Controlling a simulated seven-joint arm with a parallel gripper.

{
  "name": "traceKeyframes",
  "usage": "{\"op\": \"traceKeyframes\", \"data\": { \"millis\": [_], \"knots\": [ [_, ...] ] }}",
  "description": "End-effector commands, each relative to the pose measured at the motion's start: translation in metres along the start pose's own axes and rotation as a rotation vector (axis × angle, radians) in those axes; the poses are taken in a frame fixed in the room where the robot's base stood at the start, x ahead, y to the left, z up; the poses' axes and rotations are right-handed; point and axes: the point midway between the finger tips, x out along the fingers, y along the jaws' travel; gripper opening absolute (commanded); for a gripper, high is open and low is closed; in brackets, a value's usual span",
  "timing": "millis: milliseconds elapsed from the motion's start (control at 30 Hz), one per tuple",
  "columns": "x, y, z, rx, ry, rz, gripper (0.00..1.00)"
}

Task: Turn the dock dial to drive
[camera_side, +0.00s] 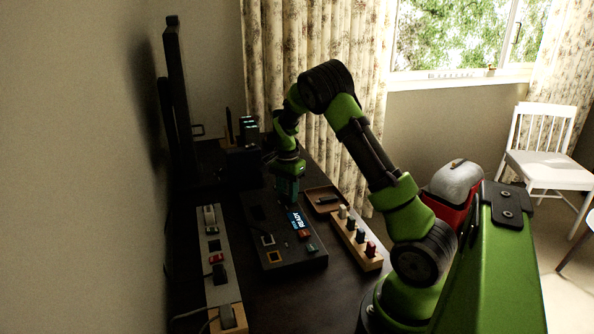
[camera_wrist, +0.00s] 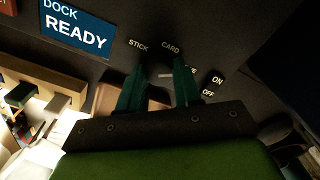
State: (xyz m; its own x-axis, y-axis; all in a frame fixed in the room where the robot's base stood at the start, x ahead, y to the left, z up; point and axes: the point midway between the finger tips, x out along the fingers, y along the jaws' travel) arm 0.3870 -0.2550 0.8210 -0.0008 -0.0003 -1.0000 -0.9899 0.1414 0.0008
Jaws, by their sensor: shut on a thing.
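The dock (camera_side: 285,262) is a dark box on the desk, with a blue screen (camera_side: 295,220) reading READY; the screen also shows in the wrist view (camera_wrist: 76,27). My gripper (camera_side: 287,200) points down at the far part of the dock's top. In the wrist view, my gripper (camera_wrist: 160,80) has its two green fingers on either side of the dial (camera_wrist: 163,76), shut on it. The dial is dark and mostly hidden, with a short pale mark showing. STICK and CARD labels sit above it. Another label to its right is partly covered by a finger.
ON and OFF labels (camera_wrist: 212,86) lie right of the fingers. A wooden block with coloured sticks (camera_side: 357,240) and a small wooden tray (camera_side: 323,200) stand right of the dock. A power strip (camera_side: 218,258) lies left of it. A monitor (camera_side: 178,100) stands at the back left.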

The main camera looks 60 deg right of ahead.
Motion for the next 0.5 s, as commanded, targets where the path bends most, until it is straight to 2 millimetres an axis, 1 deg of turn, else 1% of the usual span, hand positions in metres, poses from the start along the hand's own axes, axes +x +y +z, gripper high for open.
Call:
{"op": "traceKeyframes", "data": {
  "millis": [333,367,500],
  "knots": [
    [-0.0013,-0.0001,0.0,0.009,-0.002,-0.002,0.03],
    [-0.0013,-0.0001,0.0,0.009,-0.002,-0.002,0.36],
    [-0.0009,-0.0001,-0.0001,0.007,-0.002,-0.002,0.58]
  ]
}}
